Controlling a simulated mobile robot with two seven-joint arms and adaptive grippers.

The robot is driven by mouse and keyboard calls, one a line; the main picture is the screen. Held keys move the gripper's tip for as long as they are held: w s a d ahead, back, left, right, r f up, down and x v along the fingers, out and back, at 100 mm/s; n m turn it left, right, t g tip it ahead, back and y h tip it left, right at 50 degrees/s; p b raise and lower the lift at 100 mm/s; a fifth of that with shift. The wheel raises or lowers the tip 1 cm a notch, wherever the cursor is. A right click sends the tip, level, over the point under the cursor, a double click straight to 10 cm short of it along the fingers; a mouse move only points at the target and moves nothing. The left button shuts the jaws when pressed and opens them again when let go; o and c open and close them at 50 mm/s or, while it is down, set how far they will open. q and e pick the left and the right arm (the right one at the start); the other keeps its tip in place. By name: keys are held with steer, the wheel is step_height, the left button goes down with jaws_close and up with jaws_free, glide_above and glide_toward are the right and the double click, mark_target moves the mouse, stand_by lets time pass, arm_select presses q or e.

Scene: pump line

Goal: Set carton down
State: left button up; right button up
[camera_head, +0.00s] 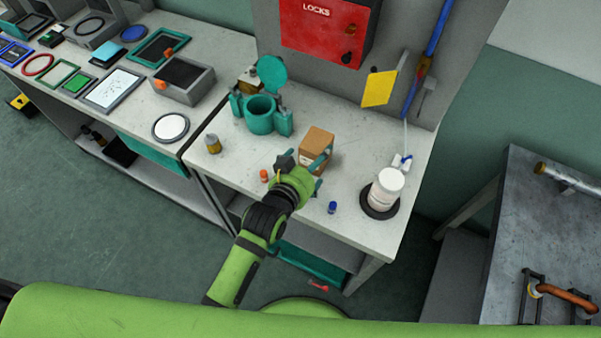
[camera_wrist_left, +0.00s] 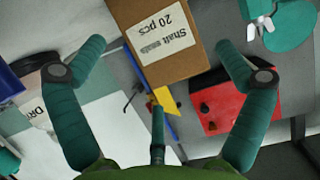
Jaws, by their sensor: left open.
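The carton (camera_head: 317,138), a brown box, stands on the grey bench top in the head view. In the left wrist view the carton (camera_wrist_left: 184,62) shows a white label reading "Shaft seals 20 pcs". My left gripper (camera_head: 318,172) is at the carton's near side, with its teal fingers spread. In the left wrist view the open fingers (camera_wrist_left: 160,45) lie to either side of the carton's near end, with gaps showing between them and the box. Part of the carton's lower front is hidden by the gripper in the head view. My right gripper is not in view.
A teal pump housing (camera_head: 260,115) stands behind left of the carton. A white bottle (camera_head: 387,188) stands on a dark round pad to the right. Small orange (camera_head: 264,175) and blue (camera_head: 332,207) pieces lie near the gripper. A red LOCKS box (camera_head: 325,30) hangs behind.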

arm_select(q)
steer(key=v, duration=0.7)
steer(key=shift+s+a, duration=0.15)
steer(key=shift+s, duration=0.1)
steer(key=shift+r, duration=0.1)
